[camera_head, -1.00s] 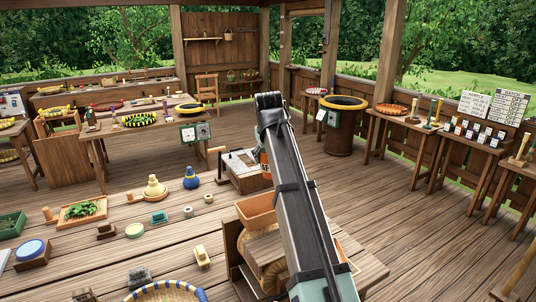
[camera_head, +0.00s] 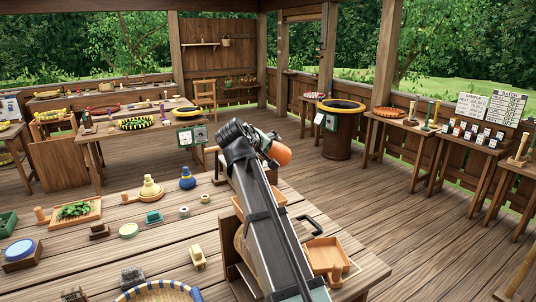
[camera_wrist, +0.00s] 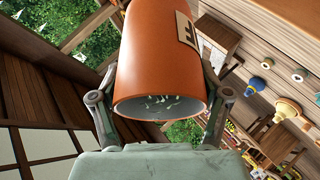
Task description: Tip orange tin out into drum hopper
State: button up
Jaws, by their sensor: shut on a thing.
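My gripper (camera_head: 266,143) is shut on the orange tin (camera_head: 280,154) and holds it raised above the front table. In the wrist view the tin (camera_wrist: 155,58) sits between both fingers, its round grey open end towards the camera. Several small pale specks show inside. The tin has a pale label with dark marks. A wooden drum stand with an orange-brown hopper (camera_head: 278,196) is below the gripper. My arm hides much of the hopper and drum. The tin is apart from the hopper.
An orange tray (camera_head: 325,254) and a dark crank handle (camera_head: 312,226) are right of my arm. A yellow-rimmed barrel (camera_head: 338,138) stands behind. A blue bottle (camera_head: 188,179), a yellow cone-shaped pot (camera_head: 151,188) and a leaf tray (camera_head: 76,211) are on the left.

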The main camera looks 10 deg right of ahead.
jog(key=shift+s+a+f+n+t+h+b, duration=0.25)
jog(key=shift+f+t+h+b, duration=0.45)
jog(key=shift+b, duration=1.15)
jog(key=shift+w+f+n+t+h+b, duration=0.15)
jog(key=shift+f+n+t+h+b, duration=0.5)
jog(key=shift+b, duration=1.2)
jog(key=shift+a+h+b, duration=0.1)
jog(key=shift+h+b, duration=0.35)
jog(key=shift+b, duration=0.55)
jog(key=t+h+b, duration=0.1)
jog(key=b, duration=0.3)
jog(key=f+n+t+h+b, duration=0.1)
jog(key=b, duration=0.3)
jog(key=shift+s+a+f+t, duration=0.15)
jog(key=shift+s+a+t, duration=0.1)
jog(key=shift+a, duration=0.1)
jog(key=n+t+b, duration=0.1)
jog(key=b, duration=0.3)
jog(key=a+t+h+b, duration=0.1)
jog(key=t+b, duration=0.1)
jog(key=b, duration=0.3)
jog(key=shift+s+r+n+h, duration=0.15)
jog(key=shift+r+n+h, duration=0.15)
jog(key=shift+n, duration=0.1)
jog(key=shift+s+a+r+t+b, duration=0.1)
jog(key=shift+r+t+b, duration=0.2)
jog(key=shift+b, duration=0.4)
